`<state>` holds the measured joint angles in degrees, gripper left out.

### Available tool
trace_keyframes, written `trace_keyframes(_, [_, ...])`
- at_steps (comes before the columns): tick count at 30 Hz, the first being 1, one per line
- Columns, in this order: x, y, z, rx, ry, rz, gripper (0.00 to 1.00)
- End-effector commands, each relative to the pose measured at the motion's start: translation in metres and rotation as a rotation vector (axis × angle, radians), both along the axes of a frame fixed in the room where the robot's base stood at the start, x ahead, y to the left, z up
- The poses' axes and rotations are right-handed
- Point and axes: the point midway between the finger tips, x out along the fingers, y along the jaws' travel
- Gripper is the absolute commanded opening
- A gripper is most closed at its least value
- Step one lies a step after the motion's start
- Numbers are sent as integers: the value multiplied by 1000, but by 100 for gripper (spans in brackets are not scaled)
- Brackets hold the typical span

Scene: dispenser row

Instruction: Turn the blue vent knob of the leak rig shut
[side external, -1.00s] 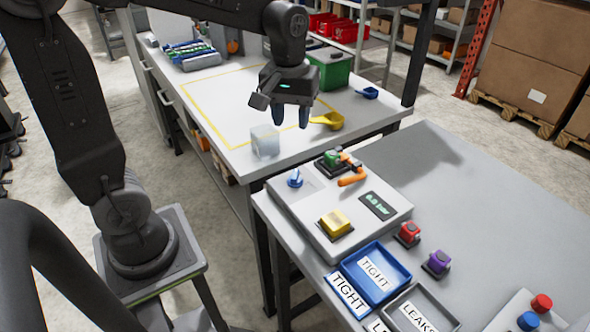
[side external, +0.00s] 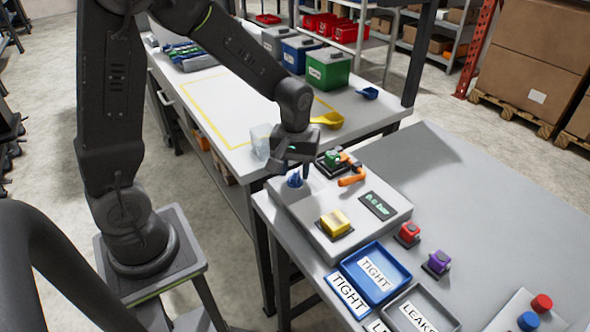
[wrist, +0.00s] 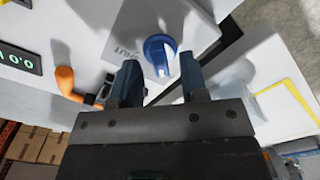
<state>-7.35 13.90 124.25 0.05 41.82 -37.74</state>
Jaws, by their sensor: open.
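The leak rig (side external: 300,205) is a pale grey box on the near table. Its blue vent knob (side external: 294,181) is at the rig's far left corner. I cannot tell whether a finger touches the knob.
A green block (side external: 333,157) in a dark holder and an orange lever (side external: 352,179) stand right of the knob. A yellow block (side external: 335,222) and a display (side external: 378,205) are nearer on the rig. A clear cube (side external: 261,141) sits on the back table close by.

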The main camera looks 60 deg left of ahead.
Motion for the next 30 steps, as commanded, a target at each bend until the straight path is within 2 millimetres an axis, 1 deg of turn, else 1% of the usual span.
trace_keyframes(3, [0, 0, -7, 0, 1, 0, 40])
trace_keyframes(12, [0, 0, -9, 0, 0, 0, 40])
trace_keyframes(24, [0, 0, -9, 0, 0, 0, 2])
trace_keyframes(25, [0, 0, -9, 0, 0, 0, 0])
trace_keyframes(30, [0, 0, -9, 0, 0, -1, 0])
